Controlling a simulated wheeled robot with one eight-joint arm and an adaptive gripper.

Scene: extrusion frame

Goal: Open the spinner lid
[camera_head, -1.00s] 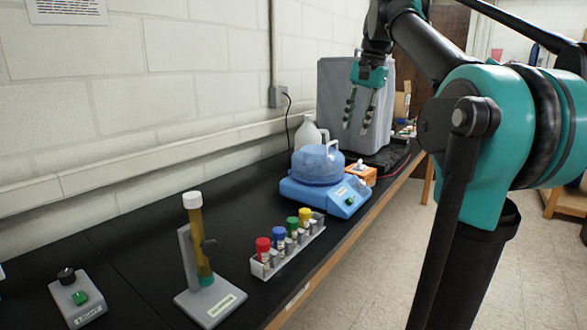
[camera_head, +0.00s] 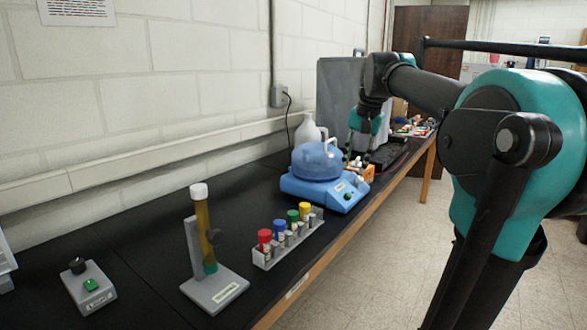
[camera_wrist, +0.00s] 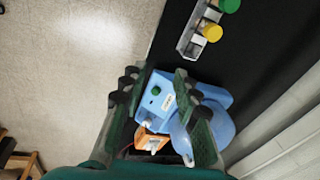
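The blue spinner (camera_head: 322,190) stands on the black bench, with a green button on its front. Its translucent blue lid (camera_head: 314,163) is down on the base, with a pale loop handle on top. My gripper (camera_head: 353,155) is just right of and behind the lid, pointing down, apart from the handle as far as I can see. In the wrist view the two fingers (camera_wrist: 153,82) are spread with nothing held between them. The spinner base (camera_wrist: 165,98) shows between and below them, and the lid (camera_wrist: 218,118) lies to the right, partly hidden by the right finger.
An orange box (camera_head: 364,171) sits right beside the spinner. A rack of colour-capped tubes (camera_head: 287,240) and a tube on a grey stand (camera_head: 214,285) are nearer. A white jug (camera_head: 306,133) and a large grey box (camera_head: 335,95) stand behind. The bench's front edge is close.

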